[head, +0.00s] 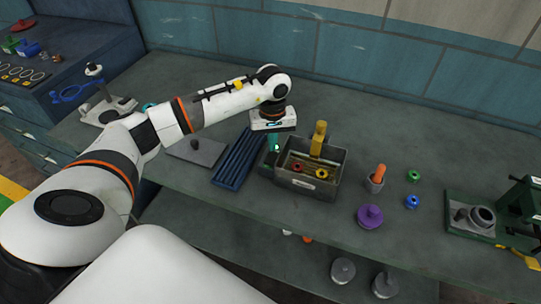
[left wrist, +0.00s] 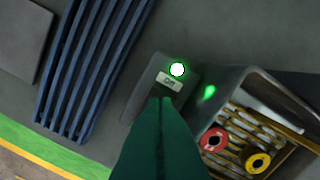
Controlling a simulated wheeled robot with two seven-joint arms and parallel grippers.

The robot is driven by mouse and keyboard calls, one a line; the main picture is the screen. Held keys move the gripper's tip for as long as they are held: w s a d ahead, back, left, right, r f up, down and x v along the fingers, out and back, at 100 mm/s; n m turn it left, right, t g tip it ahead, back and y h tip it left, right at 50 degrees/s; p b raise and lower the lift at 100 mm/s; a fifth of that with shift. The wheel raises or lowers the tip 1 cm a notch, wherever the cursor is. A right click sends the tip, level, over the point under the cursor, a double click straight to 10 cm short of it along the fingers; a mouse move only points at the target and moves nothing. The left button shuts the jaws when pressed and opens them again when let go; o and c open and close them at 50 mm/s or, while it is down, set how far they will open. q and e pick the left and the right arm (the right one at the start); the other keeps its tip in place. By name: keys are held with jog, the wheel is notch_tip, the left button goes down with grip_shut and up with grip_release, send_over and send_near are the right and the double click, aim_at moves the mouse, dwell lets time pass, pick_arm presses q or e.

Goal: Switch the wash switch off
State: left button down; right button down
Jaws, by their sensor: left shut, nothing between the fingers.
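The wash switch (left wrist: 150,88) is a small grey box beside the wash tank (head: 308,184), with a lit green lamp (left wrist: 177,69) and a pale label (left wrist: 170,81) whose small lettering may read "Off". My left gripper (head: 273,147) points down over the switch, at the tank's left side. Its green fingers are shut and empty; their tips (left wrist: 161,101) sit just by the label in the left wrist view and hide part of the box. I cannot tell whether they touch it. My right gripper is not in view.
A yellow-handled basket (head: 319,140) holds a red and a yellow ring in the tank. A blue ribbed rack (head: 239,158) lies to the left. To the right stand a purple lidded part (head: 370,216), a cup with an orange peg (head: 377,180) and a green fixture (head: 480,215).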

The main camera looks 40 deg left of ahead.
pick_arm(q)
jog(key=shift+f+b, duration=0.85)
jog(key=shift+f, duration=0.05)
dwell(0.5)
jog(key=shift+r+p, duration=1.8)
jog(key=shift+r, duration=1.75)
